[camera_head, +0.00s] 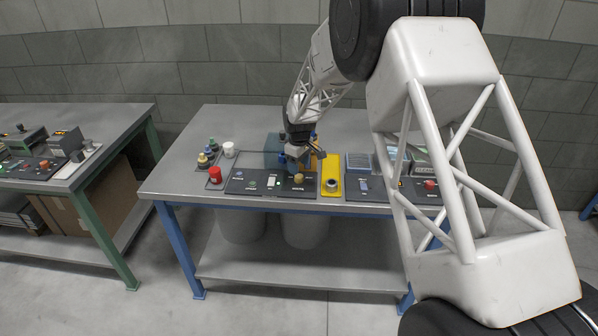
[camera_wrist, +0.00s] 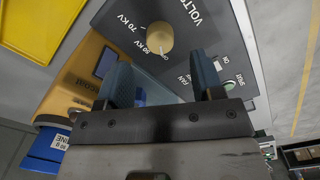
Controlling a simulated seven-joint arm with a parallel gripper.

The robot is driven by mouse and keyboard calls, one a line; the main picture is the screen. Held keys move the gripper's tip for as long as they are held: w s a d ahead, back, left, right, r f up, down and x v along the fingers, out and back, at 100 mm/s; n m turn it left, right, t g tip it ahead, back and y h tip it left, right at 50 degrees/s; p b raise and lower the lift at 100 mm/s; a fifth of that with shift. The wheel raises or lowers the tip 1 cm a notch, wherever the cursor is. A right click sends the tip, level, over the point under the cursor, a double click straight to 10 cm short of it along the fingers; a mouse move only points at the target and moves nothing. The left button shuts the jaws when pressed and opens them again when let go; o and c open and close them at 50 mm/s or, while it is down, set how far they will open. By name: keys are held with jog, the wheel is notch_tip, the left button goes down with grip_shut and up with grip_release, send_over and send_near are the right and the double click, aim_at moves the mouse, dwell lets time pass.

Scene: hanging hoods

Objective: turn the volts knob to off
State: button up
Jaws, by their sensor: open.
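The volts knob (camera_wrist: 159,38) is round and tan, on a dark panel (camera_wrist: 192,52) labelled VOLTS. Marks reading 70 KV, 80 KV and OFF are printed around it. I cannot tell for sure which mark it points to. In the head view a small tan knob (camera_head: 298,178) sits on the dark panel at the table's front. My gripper (camera_wrist: 163,78) is open, with its two blue-grey fingers apart and nothing between them. The knob lies just beyond the fingertips, roughly centred between them. In the head view my gripper (camera_head: 301,158) hangs over the back of the panel.
A yellow plate with a grey knob (camera_head: 331,186) lies right of the panel. A red button (camera_head: 214,174) and a white knob (camera_head: 229,150) stand to the left. An orange device (camera_wrist: 82,72) is close to the left finger. A second table (camera_head: 80,125) stands left.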

aim_at(300, 177)
jog(key=shift+r, duration=1.25)
jog(key=shift+s+d+r, duration=0.2)
jog(key=shift+d+r, duration=0.05)
jog(key=shift+r, duration=0.1)
jog(key=s+d+r+m+t, duration=0.1)
jog(key=s+d+r+m, duration=0.2)
jog(key=s+d+r, duration=0.65)
jog(key=s+d+r+m, duration=0.3)
jog(key=s+d+r, duration=0.4)
jog(key=s+r, duration=0.55)
jog(key=s+d+m, duration=0.3)
jog(key=s+d, duration=0.1)
jog(key=s, duration=1.1)
jog(key=s+d+m+t, duration=0.1)
jog(key=s+d+m, duration=0.2)
jog(key=s, duration=1.3)
jog(key=shift+s+d+f+t, duration=0.15)
jog(key=shift+d+f+t, duration=0.15)
jog(key=shift+d, duration=0.75)
